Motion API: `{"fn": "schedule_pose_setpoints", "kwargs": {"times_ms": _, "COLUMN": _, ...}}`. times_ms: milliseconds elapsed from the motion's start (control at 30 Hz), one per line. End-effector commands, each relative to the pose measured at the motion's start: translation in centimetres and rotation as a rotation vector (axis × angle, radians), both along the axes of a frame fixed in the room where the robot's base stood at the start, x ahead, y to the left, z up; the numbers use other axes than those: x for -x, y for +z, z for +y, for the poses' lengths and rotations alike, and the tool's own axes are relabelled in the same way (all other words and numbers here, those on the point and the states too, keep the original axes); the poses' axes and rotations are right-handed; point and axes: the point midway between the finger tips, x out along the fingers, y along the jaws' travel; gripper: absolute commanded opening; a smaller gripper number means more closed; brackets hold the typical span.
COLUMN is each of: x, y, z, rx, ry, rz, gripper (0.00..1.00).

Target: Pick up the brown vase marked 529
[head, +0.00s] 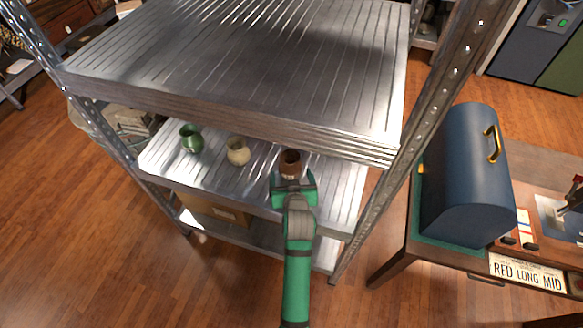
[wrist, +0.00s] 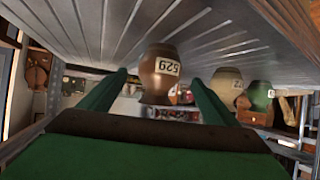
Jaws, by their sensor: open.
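The brown vase marked 529 (head: 290,160) stands upright on the middle metal shelf, at the right end of a row of vases. My green gripper (head: 292,180) is open and right in front of this vase. In the wrist view my gripper's fingers (wrist: 158,80) show to either side of the vase, with gaps on both sides. How far the fingertips reach along its sides is hard to tell. In the head view my gripper hides the vase's lower part.
A cream vase (head: 238,151) and a green vase (head: 191,138) stand left of the brown one. The upper shelf (head: 240,60) overhangs this shelf, and a metal post (head: 400,165) rises at right. A table with a blue box (head: 465,180) stands further right.

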Motion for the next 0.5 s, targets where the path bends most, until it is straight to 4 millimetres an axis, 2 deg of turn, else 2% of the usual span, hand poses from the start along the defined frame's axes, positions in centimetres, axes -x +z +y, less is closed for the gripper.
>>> {"fn": "schedule_pose_setpoints", "kwargs": {"times_ms": 300, "x": -3.5, "y": -2.1, "z": -0.1, "rx": 0.0, "ry": -0.004, "rz": 0.0, "gripper": 0.83}}
{"fn": "schedule_pose_setpoints", "kwargs": {"times_ms": 500, "x": -4.2, "y": -2.5, "z": -0.2, "rx": 0.0, "ry": -0.007, "rz": -0.001, "gripper": 0.83}}
